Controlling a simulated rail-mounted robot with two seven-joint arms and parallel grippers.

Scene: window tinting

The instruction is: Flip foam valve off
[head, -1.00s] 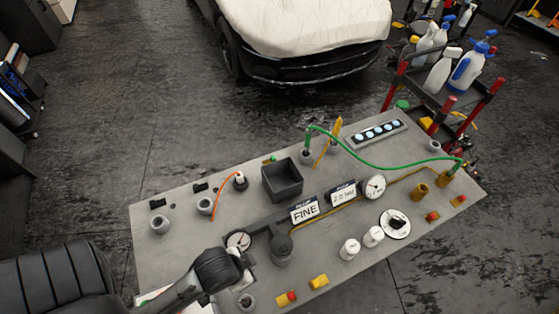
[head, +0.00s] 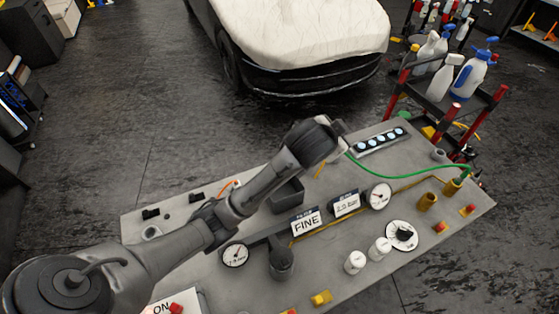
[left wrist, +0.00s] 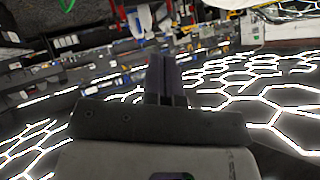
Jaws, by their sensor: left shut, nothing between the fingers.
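My left arm reaches across the grey panel (head: 335,258) in the head view. Its wrist end is over the panel's far edge, by the green hose (head: 400,167). In the left wrist view my left gripper (left wrist: 172,72) has its two dark fingers together, with nothing between them. The fingertips are not clear in the head view. I cannot tell which fitting is the foam valve; none has a readable foam label. The hose's near end is hidden behind my wrist. Its other end meets a yellow fitting (head: 452,187) at the right. My right gripper is not in view.
A cart with spray bottles (head: 470,75) stands at the back right. A covered car (head: 290,40) is behind.

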